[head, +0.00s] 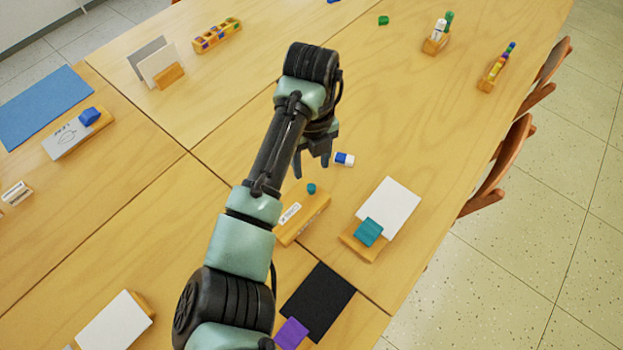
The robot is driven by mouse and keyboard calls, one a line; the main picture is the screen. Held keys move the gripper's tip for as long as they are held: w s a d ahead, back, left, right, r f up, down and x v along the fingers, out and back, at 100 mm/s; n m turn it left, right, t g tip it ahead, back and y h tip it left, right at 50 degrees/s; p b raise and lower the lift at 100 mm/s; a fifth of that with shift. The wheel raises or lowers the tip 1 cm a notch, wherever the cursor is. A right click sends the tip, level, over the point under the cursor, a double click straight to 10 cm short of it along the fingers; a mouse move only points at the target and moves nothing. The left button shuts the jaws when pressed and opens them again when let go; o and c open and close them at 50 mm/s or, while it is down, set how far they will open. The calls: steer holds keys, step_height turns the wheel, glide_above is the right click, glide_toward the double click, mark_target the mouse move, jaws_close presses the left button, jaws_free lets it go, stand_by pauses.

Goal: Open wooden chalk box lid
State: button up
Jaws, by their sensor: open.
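A wooden box (312,216) with a white label on its side and a small teal knob (311,188) on or near its far end lies on the table, just right of my forearm. It looks like the chalk box, and its lid appears closed, though my arm may hide part of its left side. My gripper (312,169) is open, fingers pointing down, over the table just beyond the box's far end and the knob. Nothing shows between the fingers. Whether a finger touches the knob cannot be told.
A blue and white block (344,159) lies just right of my gripper. A wooden stand with a white card (388,208) and a teal block (368,232) is right of the box. A black sheet (318,302) lies nearer. Chairs (497,170) line the right edge. The table beyond the gripper is largely clear.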

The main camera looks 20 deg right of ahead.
mark_target(311, 187)
step_height(311, 187, down, 8)
steer(key=shift+r, duration=0.15)
jaws_close()
stand_by(0.4)
stand_by(1.1)
